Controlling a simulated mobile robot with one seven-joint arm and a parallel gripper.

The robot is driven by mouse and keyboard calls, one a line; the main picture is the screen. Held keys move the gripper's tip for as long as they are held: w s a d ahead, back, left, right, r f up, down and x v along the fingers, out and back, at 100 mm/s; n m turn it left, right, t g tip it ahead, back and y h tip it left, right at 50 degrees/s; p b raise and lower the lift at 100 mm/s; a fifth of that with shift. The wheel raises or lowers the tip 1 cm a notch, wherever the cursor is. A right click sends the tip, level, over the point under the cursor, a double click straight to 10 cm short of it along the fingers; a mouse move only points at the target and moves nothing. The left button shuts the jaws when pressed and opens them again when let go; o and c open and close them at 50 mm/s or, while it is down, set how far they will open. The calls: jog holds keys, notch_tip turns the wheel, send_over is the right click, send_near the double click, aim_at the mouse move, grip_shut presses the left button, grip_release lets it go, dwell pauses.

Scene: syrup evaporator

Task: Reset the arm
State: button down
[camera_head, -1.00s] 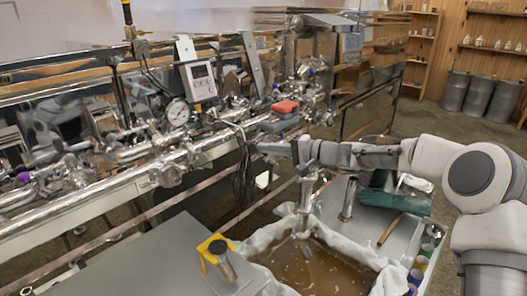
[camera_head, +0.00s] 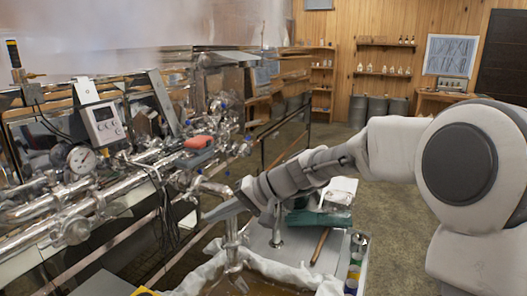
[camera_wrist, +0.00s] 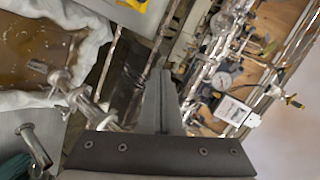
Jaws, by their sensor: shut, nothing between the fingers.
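My gripper (camera_head: 216,212) is at the end of my arm, which reaches in from the right in the head view. In the wrist view the gripper's fingers (camera_wrist: 160,98) are together with nothing between them. It is in the air in front of the evaporator's steel pipes (camera_head: 150,165), close to an upright metal spout (camera_head: 232,240) over the cloth-lined tank. From the head view I cannot tell whether the fingers touch the spout.
A cloth-lined tank (camera_head: 275,268) of brown liquid stands below; it also shows in the wrist view (camera_wrist: 50,98). The floor (camera_head: 395,200) behind my arm is open.

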jog(key=s+d+m+t+h, duration=0.1)
jog(key=s+d+t+h, duration=0.3)
jog(key=s+d+h, duration=0.7)
jog(key=s+d, duration=1.3)
jog(key=d, duration=0.2)
jog(key=shift+r, duration=0.15)
